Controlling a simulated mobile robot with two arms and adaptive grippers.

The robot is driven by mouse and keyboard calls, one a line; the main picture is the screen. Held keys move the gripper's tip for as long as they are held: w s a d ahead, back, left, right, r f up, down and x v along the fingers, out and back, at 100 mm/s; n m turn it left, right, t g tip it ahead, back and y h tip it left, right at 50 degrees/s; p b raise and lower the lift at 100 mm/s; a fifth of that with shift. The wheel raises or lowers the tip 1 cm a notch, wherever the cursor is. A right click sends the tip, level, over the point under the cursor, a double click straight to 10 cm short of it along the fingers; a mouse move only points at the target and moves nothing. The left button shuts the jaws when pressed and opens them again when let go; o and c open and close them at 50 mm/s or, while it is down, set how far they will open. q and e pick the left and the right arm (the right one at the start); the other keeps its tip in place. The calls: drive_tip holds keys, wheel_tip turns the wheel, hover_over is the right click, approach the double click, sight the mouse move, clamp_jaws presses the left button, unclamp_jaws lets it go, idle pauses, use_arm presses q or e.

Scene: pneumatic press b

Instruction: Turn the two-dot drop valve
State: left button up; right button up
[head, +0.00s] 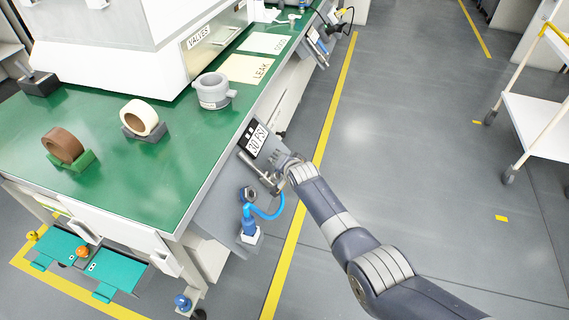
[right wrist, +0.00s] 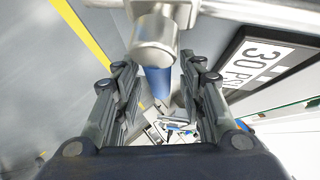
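In the head view, a metal pipe fitting (head: 262,174) hangs on the grey side of the bench beside a black-framed 30 PSI sign (head: 257,139). A blue hose (head: 270,211) and a blue-bodied unit (head: 249,222) hang below it. My right gripper (head: 280,179) is at this fitting. In the right wrist view, my right gripper (right wrist: 160,100) has its fingers apart. A silver cylindrical fitting with a blue lower part (right wrist: 154,50) shows ahead of the gap, and contact cannot be told. I cannot make out a two-dot mark on the fitting. My left gripper is not in view.
The green bench top (head: 165,180) holds a brown roll (head: 63,146), a cream roll (head: 139,117) and a grey ring-shaped part (head: 212,90). Teal plates (head: 115,271) sit low at the left. A white cart (head: 540,125) stands right. The floor between is clear.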

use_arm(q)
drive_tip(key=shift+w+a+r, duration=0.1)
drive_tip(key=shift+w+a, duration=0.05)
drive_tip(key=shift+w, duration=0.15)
use_arm(e)
drive_tip(key=v, duration=1.2)
drive_tip(key=shift+w+d, duration=0.1)
